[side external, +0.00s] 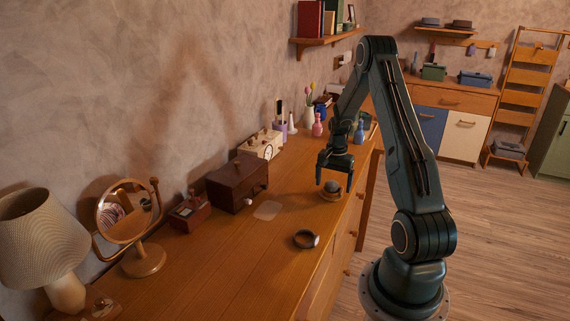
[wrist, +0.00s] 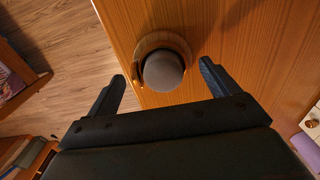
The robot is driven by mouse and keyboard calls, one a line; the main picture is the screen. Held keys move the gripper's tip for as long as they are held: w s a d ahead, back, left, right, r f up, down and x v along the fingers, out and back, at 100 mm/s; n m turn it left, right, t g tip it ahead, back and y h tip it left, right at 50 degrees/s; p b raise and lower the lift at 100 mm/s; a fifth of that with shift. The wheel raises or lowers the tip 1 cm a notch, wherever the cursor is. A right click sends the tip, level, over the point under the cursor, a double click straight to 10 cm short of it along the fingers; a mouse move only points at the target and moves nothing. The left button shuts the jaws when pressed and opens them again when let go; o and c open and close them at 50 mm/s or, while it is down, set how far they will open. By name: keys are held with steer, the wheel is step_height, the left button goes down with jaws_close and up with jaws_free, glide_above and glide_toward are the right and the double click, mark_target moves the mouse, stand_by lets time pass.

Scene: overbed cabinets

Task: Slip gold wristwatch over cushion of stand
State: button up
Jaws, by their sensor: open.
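A stand with a rounded grey cushion (side external: 332,186) is on the cabinet top near its right edge. The cushion also shows from above in the wrist view (wrist: 163,71). A gold-coloured ring (wrist: 176,42) circles the lower part of the cushion; it looks like the gold wristwatch, but I cannot tell it surely from the stand's rim. My gripper (side external: 335,184) is right above the stand, pointing down. Its fingers (wrist: 162,80) are open and apart, either side of the cushion, with nothing between them clearly held.
A dark round band (side external: 306,239) lies nearer the camera on the cabinet top. A pale flat pad (side external: 267,210), a brown box (side external: 237,183), a round mirror (side external: 128,212) and a lamp (side external: 40,240) stand leftward. Vases (side external: 318,126) stand behind. The front middle is mostly clear.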

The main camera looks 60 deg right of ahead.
step_height(320, 180, up, 12)
steer(key=shift+r, duration=0.25)
stand_by(0.3)
stand_by(1.0)
steer(key=w+a+r+n+t, duration=0.1)
steer(key=a+r+n, duration=0.2)
steer(key=a+r, duration=0.3)
steer(key=w+a+r+n+h, duration=0.1)
steer(key=w+a+r+n, duration=0.15)
steer(key=a, duration=0.65)
steer(key=w+a+r+n+t, duration=0.1)
steer(key=a+r+n, duration=0.2)
steer(key=a+r, duration=0.3)
steer(key=s+a+n+t, duration=0.1)
steer(key=s+a+n, duration=0.3)
steer(key=a, duration=0.5)
steer(key=s+a+r+n+t+y, duration=0.1)
steer(key=s+a+n+t, duration=0.1)
steer(key=s+a+n, duration=0.3)
steer(key=s+a, duration=0.4)
steer(key=a, duration=0.1)
steer(key=shift+r+t, duration=0.25)
steer(key=shift+t, duration=0.05)
